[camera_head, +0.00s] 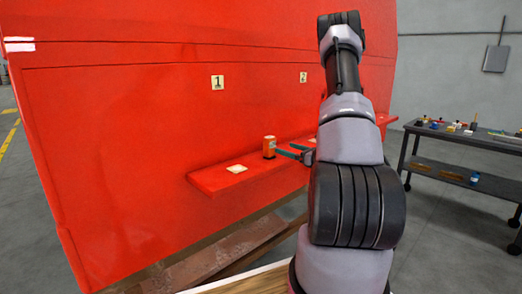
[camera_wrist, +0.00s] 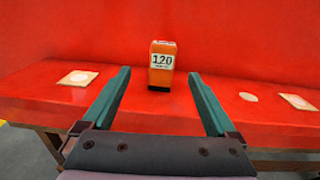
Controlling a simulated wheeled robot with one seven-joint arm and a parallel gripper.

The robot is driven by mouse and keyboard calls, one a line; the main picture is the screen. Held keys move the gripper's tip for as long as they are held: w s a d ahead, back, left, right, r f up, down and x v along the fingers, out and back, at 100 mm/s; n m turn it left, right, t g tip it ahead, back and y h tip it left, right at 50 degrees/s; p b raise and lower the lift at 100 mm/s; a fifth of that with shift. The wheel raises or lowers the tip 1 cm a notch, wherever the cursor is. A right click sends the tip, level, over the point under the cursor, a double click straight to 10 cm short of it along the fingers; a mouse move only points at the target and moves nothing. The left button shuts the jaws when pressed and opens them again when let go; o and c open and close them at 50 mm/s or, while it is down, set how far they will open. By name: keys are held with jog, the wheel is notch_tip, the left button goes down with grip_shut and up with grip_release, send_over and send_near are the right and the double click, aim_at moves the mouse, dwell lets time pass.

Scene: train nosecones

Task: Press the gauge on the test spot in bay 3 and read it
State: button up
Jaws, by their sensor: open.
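The gauge (camera_head: 269,147) is a small orange block standing upright on the red ledge. In the wrist view the gauge (camera_wrist: 162,65) shows a white display reading 120, and it stands beyond and between my fingertips. My gripper (camera_wrist: 157,75) is open with its two green fingers apart, and nothing is between them. My gripper (camera_head: 290,152) also shows in the head view, close to the right of the gauge. Number plates 1 (camera_head: 217,82) and 2 (camera_head: 303,77) are on the red panel. No plate 3 is visible; my arm hides part of the panel.
The red ledge (camera_head: 212,182) juts from the panel. A dark cart (camera_head: 454,132) with small items stands at right.

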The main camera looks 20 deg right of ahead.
aim_at(272, 143)
jog(key=shift+m+h, duration=0.3)
jog(key=x, duration=0.4)
jog(key=shift+w+d+f, duration=0.15)
jog(key=shift+w+f, duration=0.15)
jog(key=shift+w, duration=0.2)
jog(key=x, duration=0.3)
jog(key=r+x, duration=0.1)
jog(key=shift+w+a, duration=0.25)
jog(key=shift+a, duration=0.1)
jog(key=shift+w+a, duration=0.1)
jog(key=shift+w, duration=0.4)
grip_shut()
